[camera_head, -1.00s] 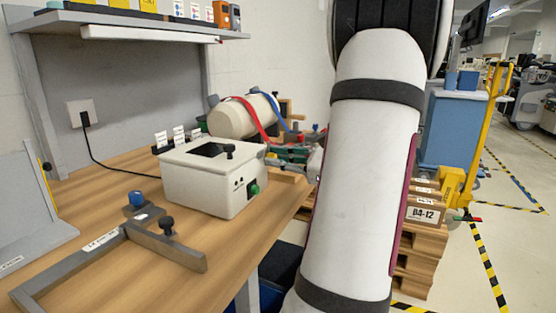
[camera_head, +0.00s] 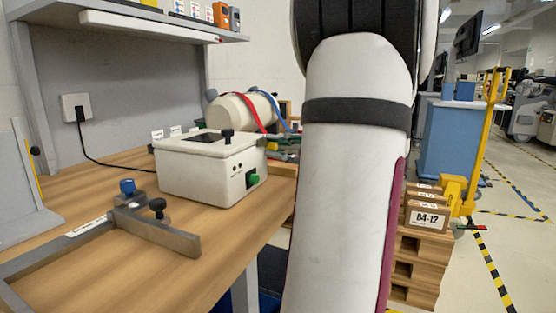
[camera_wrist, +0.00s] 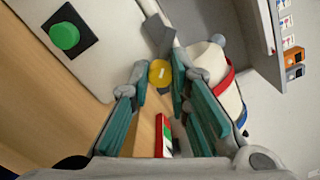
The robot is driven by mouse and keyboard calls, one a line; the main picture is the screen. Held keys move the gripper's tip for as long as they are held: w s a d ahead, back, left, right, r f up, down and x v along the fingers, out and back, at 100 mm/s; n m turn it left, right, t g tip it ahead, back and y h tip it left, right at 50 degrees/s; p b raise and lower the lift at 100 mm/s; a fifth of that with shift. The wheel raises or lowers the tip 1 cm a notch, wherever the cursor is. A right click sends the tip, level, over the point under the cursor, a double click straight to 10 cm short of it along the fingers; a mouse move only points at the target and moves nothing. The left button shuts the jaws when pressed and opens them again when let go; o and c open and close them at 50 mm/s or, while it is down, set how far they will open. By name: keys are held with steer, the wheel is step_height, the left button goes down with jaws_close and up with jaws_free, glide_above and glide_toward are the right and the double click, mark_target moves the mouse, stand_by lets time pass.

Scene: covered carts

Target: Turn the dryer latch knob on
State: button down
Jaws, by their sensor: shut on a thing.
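A white box with a green button (camera_head: 252,179) and a black knob (camera_head: 228,136) on top stands on the bench; it looks like the dryer (camera_head: 205,178). In the wrist view its white side (camera_wrist: 95,28) and green button (camera_wrist: 64,36) fill the upper left. My gripper (camera_wrist: 160,68), with teal finger pads, is shut on a round yellow knob (camera_wrist: 159,75) beside the box. I cannot tell for sure whether this is the latch knob.
A grey frame (camera_head: 165,238) with a blue and a black knob lies on the bench at the front. A grey shelf (camera_head: 180,27) hangs above. Boxes on pallets (camera_head: 416,265) stand right of my arm.

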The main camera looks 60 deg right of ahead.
steer(key=shift+f+n+b, duration=0.1)
steer(key=shift+n+b, duration=0.5)
steer(key=shift+b, duration=0.05)
steer(key=c, duration=1.5)
jaws_free()
steer(key=s, duration=0.8)
steer(key=s+d, duration=0.1)
steer(key=s, duration=0.3)
